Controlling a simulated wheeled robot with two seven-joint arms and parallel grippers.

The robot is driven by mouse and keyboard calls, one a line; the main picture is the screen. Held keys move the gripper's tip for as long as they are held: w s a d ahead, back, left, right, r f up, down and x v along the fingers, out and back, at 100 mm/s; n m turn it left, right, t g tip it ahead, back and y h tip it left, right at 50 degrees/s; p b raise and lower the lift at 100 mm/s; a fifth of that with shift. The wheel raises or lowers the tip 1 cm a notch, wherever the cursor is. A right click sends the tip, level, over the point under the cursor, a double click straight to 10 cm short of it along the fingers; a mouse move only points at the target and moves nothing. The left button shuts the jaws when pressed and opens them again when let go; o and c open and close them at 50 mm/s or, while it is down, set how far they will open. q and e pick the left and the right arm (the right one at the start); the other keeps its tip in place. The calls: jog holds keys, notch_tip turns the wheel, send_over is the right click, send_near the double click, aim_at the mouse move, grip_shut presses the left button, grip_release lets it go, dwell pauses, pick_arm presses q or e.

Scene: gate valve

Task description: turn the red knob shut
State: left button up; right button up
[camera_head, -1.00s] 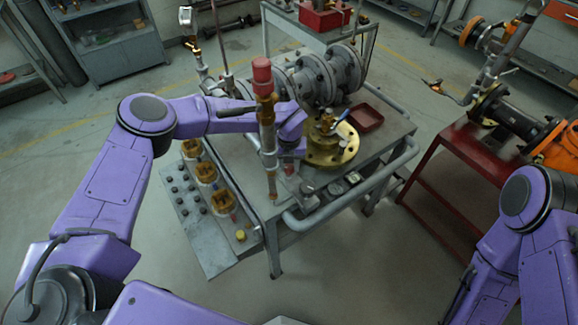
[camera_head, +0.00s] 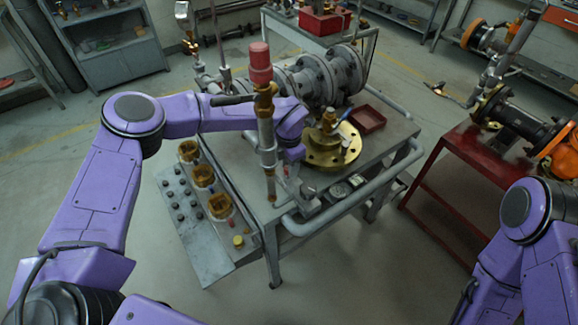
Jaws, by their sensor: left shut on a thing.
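An upright metal pipe with brass fittings (camera_head: 266,128) stands at the front of the grey table, with a red cylindrical cap (camera_head: 260,62) on top. My left arm reaches in from the left and passes behind this pipe. My left gripper (camera_head: 290,178) points down just right of the pipe, low over the table, well below the red cap. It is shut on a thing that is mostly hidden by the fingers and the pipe. I cannot make out a separate red knob there. My right arm shows at the right edge; its gripper is out of view.
The grey table (camera_head: 235,175) carries a large flanged valve body (camera_head: 318,80), a brass flange (camera_head: 332,152), small gauges and a dark red tray (camera_head: 367,120). A sloping panel (camera_head: 190,215) with buttons hangs at its left. A red stand (camera_head: 455,165) is at the right.

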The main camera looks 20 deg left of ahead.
pick_arm(q)
jog(key=m, duration=0.5)
jog(key=shift+w, duration=0.1)
jog(key=shift+r, duration=0.1)
dwell(0.6)
jog(key=o, duration=1)
jog(key=shift+a, duration=0.1)
jog(key=shift+o, duration=0.2)
jog(key=shift+r+b, duration=0.3)
jog(key=shift+r, duration=0.05)
notch_tip(320, 180, up, 10)
jog(key=b, duration=0.2)
jog(key=shift+f, duration=0.15)
